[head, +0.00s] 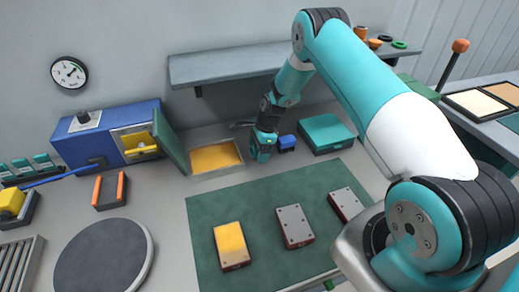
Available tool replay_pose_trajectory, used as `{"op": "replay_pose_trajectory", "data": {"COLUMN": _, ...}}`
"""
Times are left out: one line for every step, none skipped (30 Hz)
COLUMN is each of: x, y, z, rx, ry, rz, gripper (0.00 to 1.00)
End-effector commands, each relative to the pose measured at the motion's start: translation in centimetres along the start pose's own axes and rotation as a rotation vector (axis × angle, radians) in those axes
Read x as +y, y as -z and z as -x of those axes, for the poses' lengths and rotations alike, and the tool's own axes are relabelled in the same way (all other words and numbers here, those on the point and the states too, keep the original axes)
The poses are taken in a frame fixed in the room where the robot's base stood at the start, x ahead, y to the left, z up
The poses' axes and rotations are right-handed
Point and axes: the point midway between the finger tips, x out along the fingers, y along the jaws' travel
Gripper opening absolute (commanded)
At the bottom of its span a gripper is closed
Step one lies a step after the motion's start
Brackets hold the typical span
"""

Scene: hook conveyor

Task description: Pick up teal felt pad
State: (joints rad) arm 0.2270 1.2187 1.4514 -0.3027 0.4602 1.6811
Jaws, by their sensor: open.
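My gripper (262,156) points down at the back of the bench, between a shallow tray with a yellow pad (215,157) and a small blue block (287,143). Its fingers are small and partly hidden by its own body, and nothing shows in them. No thing is clearly a teal felt pad. A flat teal box-like thing (326,132) lies to the right of the blue block, apart from my gripper. Several small teal pieces (22,168) stand in a row at the far left. I cannot tell whether either is felt.
A green mat (270,197) bears a yellow-topped block (231,246) and two grey-topped blocks (294,227). A blue machine (88,139) with an open green door (171,143) stands left of the tray. A wall shelf (225,66) is above. A round dark disc (103,262) lies front left.

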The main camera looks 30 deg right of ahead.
Motion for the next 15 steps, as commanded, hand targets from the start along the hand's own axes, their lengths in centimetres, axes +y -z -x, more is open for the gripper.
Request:
{"op": "replay_pose_trajectory", "data": {"x": 0.01, "y": -0.02, "z": -0.16, "rx": 0.000, "ry": 0.000, "rz": 0.000, "gripper": 0.85}}
{"op": "replay_pose_trajectory", "data": {"x": 0.00, "y": -0.01, "z": -0.22, "rx": 0.000, "ry": 0.000, "rz": 0.000, "gripper": 0.85}}
{"op": "replay_pose_trajectory", "data": {"x": 0.00, "y": 0.00, "z": -0.25, "rx": 0.000, "ry": 0.000, "rz": 0.000, "gripper": 0.85}}
{"op": "replay_pose_trajectory", "data": {"x": -0.01, "y": 0.00, "z": -0.26, "rx": 0.000, "ry": 0.000, "rz": 0.000, "gripper": 0.85}}
{"op": "replay_pose_trajectory", "data": {"x": -0.01, "y": 0.00, "z": -0.25, "rx": 0.000, "ry": 0.000, "rz": 0.000, "gripper": 0.85}}
{"op": "replay_pose_trajectory", "data": {"x": 0.00, "y": 0.01, "z": -0.25, "rx": 0.000, "ry": 0.000, "rz": 0.000, "gripper": 0.85}}
{"op": "replay_pose_trajectory", "data": {"x": 0.00, "y": 0.00, "z": -0.25, "rx": 0.000, "ry": 0.000, "rz": 0.000, "gripper": 0.85}}
{"op": "replay_pose_trajectory", "data": {"x": 0.00, "y": 0.01, "z": -0.25, "rx": 0.000, "ry": 0.000, "rz": 0.000, "gripper": 0.78}}
{"op": "replay_pose_trajectory", "data": {"x": 0.00, "y": 0.00, "z": -0.25, "rx": 0.000, "ry": 0.000, "rz": 0.000, "gripper": 0.69}}
{"op": "replay_pose_trajectory", "data": {"x": 0.00, "y": 0.00, "z": -0.24, "rx": 0.000, "ry": 0.000, "rz": 0.000, "gripper": 0.62}}
{"op": "replay_pose_trajectory", "data": {"x": 0.00, "y": 0.00, "z": -0.24, "rx": 0.000, "ry": 0.000, "rz": 0.000, "gripper": 0.55}}
{"op": "replay_pose_trajectory", "data": {"x": 0.00, "y": 0.00, "z": -0.23, "rx": 0.000, "ry": 0.000, "rz": 0.000, "gripper": 0.46}}
{"op": "replay_pose_trajectory", "data": {"x": 0.00, "y": 0.00, "z": -0.23, "rx": 0.000, "ry": 0.000, "rz": 0.000, "gripper": 0.39}}
{"op": "replay_pose_trajectory", "data": {"x": 0.00, "y": 0.00, "z": -0.23, "rx": 0.000, "ry": 0.000, "rz": 0.000, "gripper": 0.32}}
{"op": "replay_pose_trajectory", "data": {"x": 0.00, "y": 0.00, "z": -0.22, "rx": 0.000, "ry": 0.000, "rz": 0.000, "gripper": 0.30}}
